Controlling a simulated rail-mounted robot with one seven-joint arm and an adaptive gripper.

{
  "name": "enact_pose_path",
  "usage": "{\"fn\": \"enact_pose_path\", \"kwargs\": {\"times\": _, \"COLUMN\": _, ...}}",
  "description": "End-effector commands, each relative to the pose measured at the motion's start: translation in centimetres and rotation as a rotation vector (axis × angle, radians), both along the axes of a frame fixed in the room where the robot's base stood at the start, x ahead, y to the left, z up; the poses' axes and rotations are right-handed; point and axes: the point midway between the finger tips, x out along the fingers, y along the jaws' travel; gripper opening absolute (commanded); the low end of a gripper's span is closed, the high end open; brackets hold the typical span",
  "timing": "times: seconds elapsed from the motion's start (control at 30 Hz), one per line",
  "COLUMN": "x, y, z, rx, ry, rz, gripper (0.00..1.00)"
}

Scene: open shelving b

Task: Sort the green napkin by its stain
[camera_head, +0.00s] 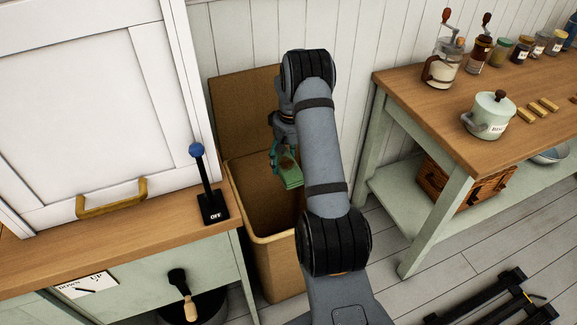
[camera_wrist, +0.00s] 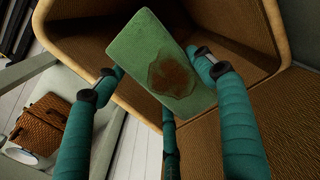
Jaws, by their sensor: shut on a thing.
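The green napkin (camera_wrist: 165,68) is a folded flat rectangle with a large brown stain on the face toward the wrist camera. It also shows in the head view (camera_head: 291,177). My gripper (camera_wrist: 160,65) has its teal fingers closed on the napkin's two sides. In the head view, my gripper (camera_head: 284,160) holds it over the open wicker hamper (camera_head: 275,285), near the mouth. The hamper's lid (camera_head: 240,115) stands raised against the wall. The inside of the hamper that shows looks bare; part of it is hidden by my arm.
A wooden counter with a lever marked OFF (camera_head: 214,205) stands left of the hamper. A shelf table (camera_head: 420,85) stands right, with a pot (camera_head: 490,115), jars and a brown basket (camera_head: 465,185) below. Dark rails (camera_head: 495,300) lie on the floor at lower right.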

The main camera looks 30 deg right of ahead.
Motion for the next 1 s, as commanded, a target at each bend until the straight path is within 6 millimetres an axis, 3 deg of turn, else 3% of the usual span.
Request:
{"fn": "enact_pose_path", "kwargs": {"times": 0.43, "x": 0.0, "y": 0.0, "z": -5.0, "rx": 0.000, "ry": 0.000, "rz": 0.000, "gripper": 0.41}}
{"fn": "enact_pose_path", "kwargs": {"times": 0.8, "x": 0.0, "y": 0.0, "z": -5.5, "rx": 0.000, "ry": -0.001, "rz": 0.000, "gripper": 0.41}}
{"fn": "enact_pose_path", "kwargs": {"times": 0.83, "x": 0.0, "y": 0.0, "z": -5.5, "rx": 0.000, "ry": -0.001, "rz": 0.000, "gripper": 0.70}}
{"fn": "enact_pose_path", "kwargs": {"times": 1.0, "x": 0.0, "y": 0.0, "z": -5.5, "rx": 0.000, "ry": 0.000, "rz": 0.000, "gripper": 0.80}}
